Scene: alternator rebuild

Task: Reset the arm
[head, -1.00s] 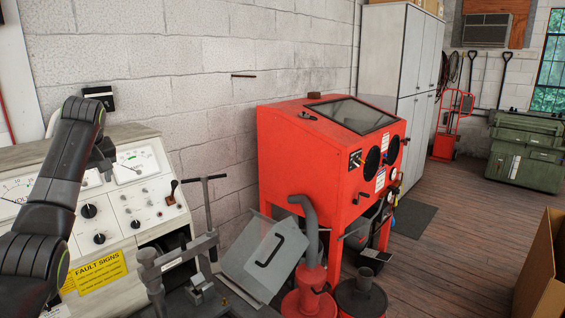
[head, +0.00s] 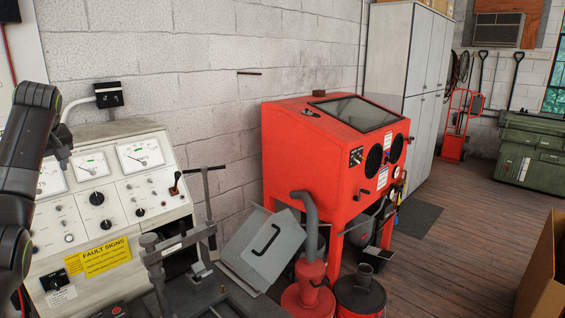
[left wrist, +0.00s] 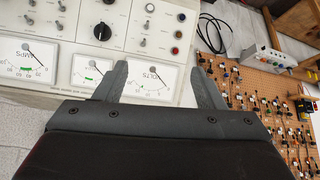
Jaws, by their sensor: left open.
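My left arm comes in along the left edge of the head view, with a dark upper link and wrist in front of the test bench. My left gripper (head: 64,150) shows only partly there, beside the bench's gauge panel. In the left wrist view my left gripper (left wrist: 162,70) has two dark fingers spread wide apart with nothing between them. The test bench panel (left wrist: 150,45) with its dials and knobs lies beyond the fingers. My right gripper is in neither view.
The grey test bench (head: 120,205) has gauges and a yellow label. A press-like metal frame (head: 180,245) stands in front. A red blast cabinet (head: 300,150) is to the right. A pegboard (left wrist: 265,110) with many small parts shows in the wrist view. The wooden floor (head: 455,225) is open.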

